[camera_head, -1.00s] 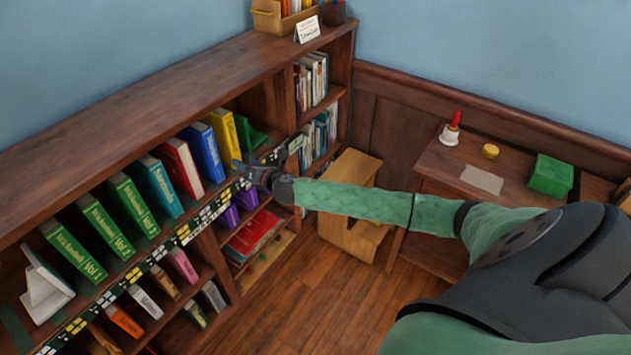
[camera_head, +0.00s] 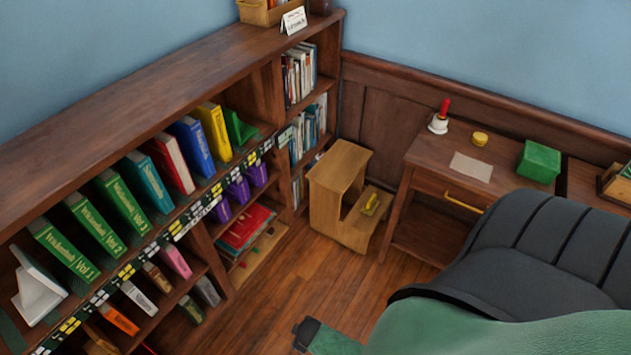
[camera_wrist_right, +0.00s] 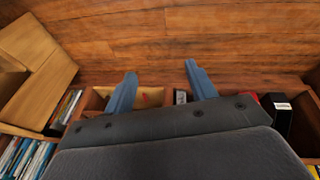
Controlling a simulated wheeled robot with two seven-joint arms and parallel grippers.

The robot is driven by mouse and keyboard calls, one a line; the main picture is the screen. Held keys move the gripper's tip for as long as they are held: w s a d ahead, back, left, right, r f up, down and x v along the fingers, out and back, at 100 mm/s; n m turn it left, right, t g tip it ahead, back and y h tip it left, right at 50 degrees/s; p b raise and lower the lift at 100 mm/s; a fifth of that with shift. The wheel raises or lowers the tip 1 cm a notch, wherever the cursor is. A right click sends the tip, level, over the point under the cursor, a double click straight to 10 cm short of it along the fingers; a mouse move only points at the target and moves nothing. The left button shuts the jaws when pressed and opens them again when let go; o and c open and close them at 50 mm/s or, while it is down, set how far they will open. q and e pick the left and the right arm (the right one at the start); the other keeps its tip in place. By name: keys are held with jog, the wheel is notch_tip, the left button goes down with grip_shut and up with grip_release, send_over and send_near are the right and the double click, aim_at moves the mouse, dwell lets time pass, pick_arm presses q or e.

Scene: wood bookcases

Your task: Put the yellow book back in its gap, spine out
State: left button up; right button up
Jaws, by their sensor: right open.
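The yellow book (camera_head: 214,132) stands in the upper row of the bookcase in the head view, leaning slightly like the others. It is between the blue book (camera_head: 192,145) and a green bookend (camera_head: 238,128), with a yellow face toward the room. My right gripper shows in the right wrist view (camera_wrist_right: 160,82), its two blue fingers apart with nothing between them, above the floor near the shelves. In the head view only a dark end of my right arm shows at the bottom edge; the fingers cannot be made out there. My left gripper is not in view.
The floor (camera_head: 290,290) before the shelves is clear.

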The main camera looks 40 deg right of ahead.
jog(key=s+a+f+m+g, duration=0.1)
jog(key=s+f, duration=0.1)
jog(key=s, duration=0.3)
jog(key=s+a+f+m+g, duration=0.1)
jog(key=s+f+m, duration=0.1)
jog(key=s, duration=0.4)
jog(key=shift+a+y, duration=0.35)
jog(key=shift+y, duration=0.05)
